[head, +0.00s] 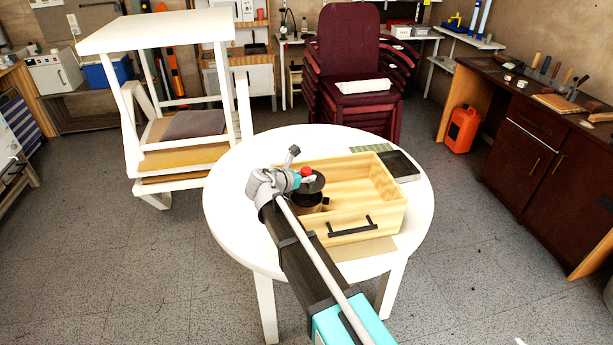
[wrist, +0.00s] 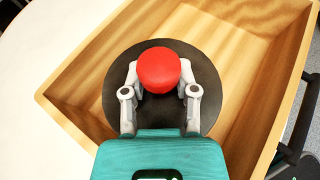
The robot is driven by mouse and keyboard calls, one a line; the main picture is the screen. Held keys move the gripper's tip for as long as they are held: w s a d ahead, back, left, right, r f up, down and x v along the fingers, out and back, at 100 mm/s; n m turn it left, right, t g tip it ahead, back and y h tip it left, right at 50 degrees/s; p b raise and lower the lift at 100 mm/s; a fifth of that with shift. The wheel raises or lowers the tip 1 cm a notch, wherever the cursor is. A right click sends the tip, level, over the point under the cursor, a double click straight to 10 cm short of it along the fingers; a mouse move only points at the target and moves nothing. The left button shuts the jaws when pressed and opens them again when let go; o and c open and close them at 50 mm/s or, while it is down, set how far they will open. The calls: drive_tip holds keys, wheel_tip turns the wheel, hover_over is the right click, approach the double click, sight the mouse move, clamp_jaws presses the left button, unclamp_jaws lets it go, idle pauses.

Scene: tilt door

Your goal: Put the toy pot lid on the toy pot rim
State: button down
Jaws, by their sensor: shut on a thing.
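The toy pot lid is a flat black disc (wrist: 211,90) with a round red knob (wrist: 158,70). My gripper (wrist: 160,80) is shut on the knob, one finger on each side. In the head view the dark lid (head: 315,187) shows beside my wrist, with its red knob (head: 306,172) above it. The dark toy pot (head: 306,203) is just below the lid, inside the wooden box, with a small black handle on its right. In the wrist view the lid hides the pot. I cannot tell whether the lid touches the rim.
The open wooden box (head: 352,224) with a black front handle (head: 352,227) stands on a round white table (head: 232,205). A dark flat panel (head: 402,166) lies at its back right. The box walls rise around the pot. The table's left side is clear.

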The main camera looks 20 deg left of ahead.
drive_tip(key=shift+f+b, duration=1.15)
drive_tip(key=shift+f, duration=0.3)
drive_tip(key=shift+c, duration=1.5)
unclamp_jaws()
drive_tip(key=o, duration=0.3)
drive_tip(key=shift+r, duration=0.1)
wheel_tip(320, 180, up, 8)
drive_tip(key=p, duration=0.8)
